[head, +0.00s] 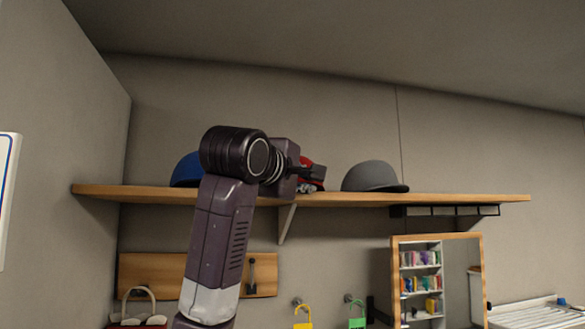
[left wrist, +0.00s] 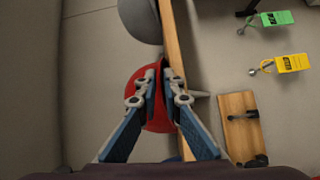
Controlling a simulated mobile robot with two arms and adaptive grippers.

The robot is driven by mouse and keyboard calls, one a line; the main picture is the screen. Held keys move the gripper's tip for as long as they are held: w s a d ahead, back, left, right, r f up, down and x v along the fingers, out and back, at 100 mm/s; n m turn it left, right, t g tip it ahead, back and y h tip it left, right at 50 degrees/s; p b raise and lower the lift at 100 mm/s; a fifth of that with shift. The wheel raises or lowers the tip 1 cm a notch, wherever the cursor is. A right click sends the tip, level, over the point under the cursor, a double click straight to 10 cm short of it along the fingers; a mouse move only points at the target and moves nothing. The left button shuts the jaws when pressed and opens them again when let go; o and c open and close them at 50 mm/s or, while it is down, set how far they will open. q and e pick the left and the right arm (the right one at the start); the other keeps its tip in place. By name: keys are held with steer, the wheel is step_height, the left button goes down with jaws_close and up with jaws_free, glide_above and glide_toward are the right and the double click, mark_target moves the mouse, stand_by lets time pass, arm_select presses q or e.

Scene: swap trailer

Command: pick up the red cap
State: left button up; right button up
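The red cap (head: 306,161) sits on the wooden shelf (head: 450,199), partly hidden behind my left gripper in the head view. In the left wrist view the red cap (left wrist: 158,116) lies under and between my fingers, close to the shelf's front edge. My left gripper (head: 314,178) is at the cap's front. In the left wrist view its fingertips (left wrist: 163,70) are close together, with a thin strip of red between them, so they appear closed on the cap's front part. My right gripper is not in view.
A blue cap (head: 186,170) is left of the red one, partly behind my arm. A grey cap (head: 374,177) is to the right. A bracket (head: 287,222) supports the shelf.

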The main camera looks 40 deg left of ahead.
arm_select(q)
steer(key=shift+w+f, duration=0.1)
steer(key=shift+w, duration=0.15)
steer(key=shift+s, duration=0.15)
jaws_close()
step_height(320, 180, up, 20)
steer(key=p, duration=0.4)
